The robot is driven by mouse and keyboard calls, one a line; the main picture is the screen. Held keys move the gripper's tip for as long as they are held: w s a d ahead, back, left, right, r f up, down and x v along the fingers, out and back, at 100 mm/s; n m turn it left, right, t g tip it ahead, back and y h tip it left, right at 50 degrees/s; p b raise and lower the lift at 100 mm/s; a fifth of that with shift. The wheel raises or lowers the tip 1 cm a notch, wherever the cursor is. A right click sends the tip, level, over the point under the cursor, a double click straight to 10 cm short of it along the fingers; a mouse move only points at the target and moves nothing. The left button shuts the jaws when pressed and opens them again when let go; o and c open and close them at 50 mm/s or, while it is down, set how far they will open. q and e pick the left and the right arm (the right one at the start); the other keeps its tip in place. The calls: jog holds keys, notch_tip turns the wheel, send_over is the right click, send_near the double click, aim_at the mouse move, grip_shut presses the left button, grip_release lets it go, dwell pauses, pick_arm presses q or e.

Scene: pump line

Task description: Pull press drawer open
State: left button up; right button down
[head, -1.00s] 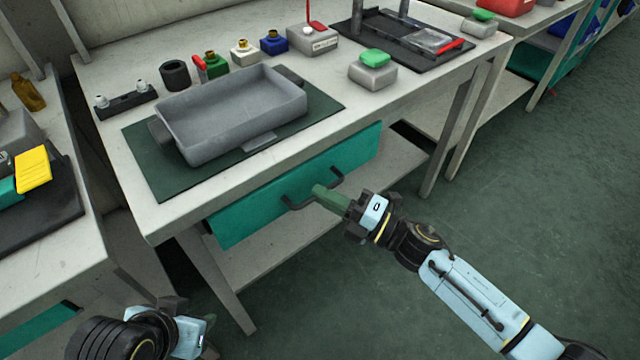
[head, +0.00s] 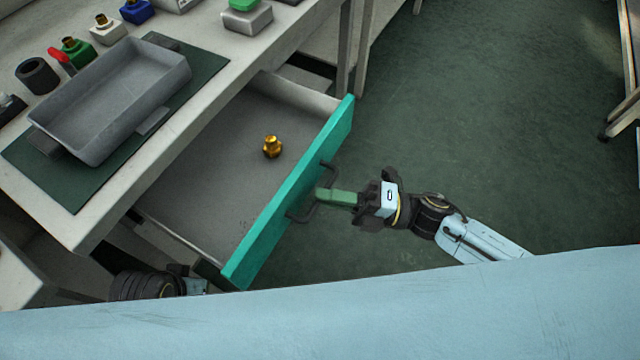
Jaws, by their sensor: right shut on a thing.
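The press drawer (head: 205,195) stands well out from under the bench, its grey inside showing. Its teal front (head: 293,200) carries a dark bar handle (head: 309,213). My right gripper (head: 327,195) is shut on the handle, its green fingers at the bar in front of the drawer. A brass fitting (head: 272,147) lies in the drawer, towards its front. My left gripper (head: 190,283) shows only in part at the lower left, near the drawer's near corner; its fingers cannot be made out.
A grey tray (head: 113,138) sits on a dark green mat (head: 207,68) on the bench. Small coloured blocks with brass tops line the bench's back. A large pale blue part of mine covers the bottom of the view. Green floor right of the drawer is clear.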

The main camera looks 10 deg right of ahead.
pick_arm(q)
jog(key=shift+f, duration=0.15)
pick_arm(e)
jog(key=shift+s+d, duration=0.15)
jog(key=c, duration=1.5)
grip_release()
jog(key=shift+d, duration=0.1)
